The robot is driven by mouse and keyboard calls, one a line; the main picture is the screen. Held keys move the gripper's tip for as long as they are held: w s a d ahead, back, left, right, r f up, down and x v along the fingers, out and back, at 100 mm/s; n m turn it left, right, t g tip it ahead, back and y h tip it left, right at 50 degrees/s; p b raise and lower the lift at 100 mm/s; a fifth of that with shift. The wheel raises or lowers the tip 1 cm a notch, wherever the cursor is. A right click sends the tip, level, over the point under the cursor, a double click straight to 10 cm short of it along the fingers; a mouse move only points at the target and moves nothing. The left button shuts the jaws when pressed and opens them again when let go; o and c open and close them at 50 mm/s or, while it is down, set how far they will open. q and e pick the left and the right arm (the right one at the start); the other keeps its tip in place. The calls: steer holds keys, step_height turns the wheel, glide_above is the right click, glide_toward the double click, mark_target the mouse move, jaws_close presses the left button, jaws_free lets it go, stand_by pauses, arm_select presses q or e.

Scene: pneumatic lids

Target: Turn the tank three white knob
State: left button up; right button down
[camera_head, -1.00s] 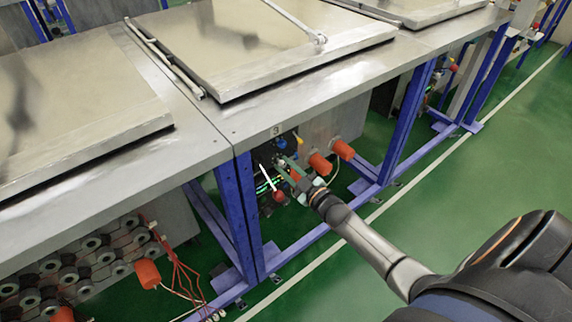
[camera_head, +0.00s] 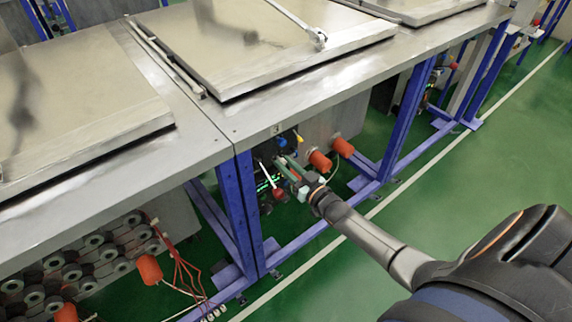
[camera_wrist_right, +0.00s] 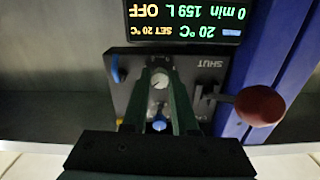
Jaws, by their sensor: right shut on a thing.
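The white knob (camera_wrist_right: 160,80) is on the dark control panel (camera_wrist_right: 125,95) in the wrist view, between the fingertips of my right gripper (camera_wrist_right: 161,76). The gripper is shut on it, one green finger on each side. In the head view my right gripper (camera_head: 283,166) reaches under the steel tabletop to the panel below the number 3 plate (camera_head: 275,130). The knob is too small to make out there. My left gripper is not in view.
A lever with a red ball (camera_wrist_right: 259,106) sticks out beside the gripper. A blue knob (camera_wrist_right: 159,126) is between the fingers, and a lit display (camera_wrist_right: 187,20) reads OFF. A blue table leg (camera_head: 246,215) and orange cylinders (camera_head: 319,161) stand close by.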

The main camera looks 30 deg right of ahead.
stand_by(0.4)
steer(key=c, duration=0.7)
jaws_free()
steer(key=s+d+p, duration=0.1)
steer(key=s, duration=1.1)
steer(key=shift+s, duration=0.25)
steer(key=s+a+f+n+g+p, duration=0.1)
steer(key=s+a+f+g+p, duration=0.1)
steer(key=s+a+g, duration=0.2)
steer(key=s+a+f+n+g+y+p, duration=0.1)
steer(key=s+a+f+g, duration=0.2)
steer(key=s+a, duration=0.7)
steer(key=a+g, duration=0.1)
steer(key=a, duration=0.3)
steer(key=shift+s+a+f+g+p, duration=0.15)
steer(key=shift+s+a+g+p, duration=0.1)
steer(key=shift+g+p, duration=0.15)
